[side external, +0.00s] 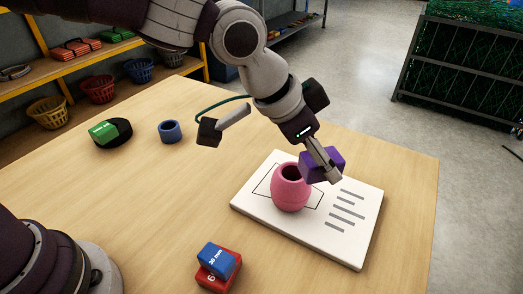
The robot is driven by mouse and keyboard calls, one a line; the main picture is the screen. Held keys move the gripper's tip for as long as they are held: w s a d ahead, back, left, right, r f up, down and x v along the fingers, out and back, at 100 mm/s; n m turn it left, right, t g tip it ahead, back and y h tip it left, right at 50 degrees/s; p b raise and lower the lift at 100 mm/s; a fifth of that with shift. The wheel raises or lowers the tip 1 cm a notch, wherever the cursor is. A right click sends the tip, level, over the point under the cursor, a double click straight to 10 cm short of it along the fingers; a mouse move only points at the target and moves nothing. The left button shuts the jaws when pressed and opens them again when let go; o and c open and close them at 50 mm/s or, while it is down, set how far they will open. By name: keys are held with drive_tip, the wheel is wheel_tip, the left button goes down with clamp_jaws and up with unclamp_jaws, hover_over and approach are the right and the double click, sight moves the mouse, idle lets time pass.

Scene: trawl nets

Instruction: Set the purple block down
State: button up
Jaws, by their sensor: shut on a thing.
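The purple block (310,167) is between the fingers of my gripper (328,168), which is shut on it. The block is tilted and sits at the right of the pink barrel-shaped vase (291,190), close to its rim in the picture. Whether block and vase touch cannot be told. The vase stands upright on a white printed board (272,224), and its open top is visible. The finger nearer the camera hides part of the block.
A blue block (217,257) rests on a red block (219,279) at the front of the wooden table (150,215). The table's middle left is clear.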

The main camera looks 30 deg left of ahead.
drive_tip(key=s+d+m+g+h, duration=0.2)
drive_tip(key=s+d+m, duration=0.4)
drive_tip(key=d, duration=0.5)
drive_tip(key=shift+n, duration=0.5)
drive_tip(key=f, duration=1)
drive_tip(key=s+f, duration=0.1)
drive_tip(key=f, duration=0.4)
drive_tip(key=shift+d+f, duration=0.35)
drive_tip(key=shift+d, duration=0.05)
drive_tip(key=shift+f, duration=0.1)
drive_tip(key=o, duration=1.1)
drive_tip(key=shift+w, duration=0.1)
drive_tip(key=shift+o, duration=0.2)
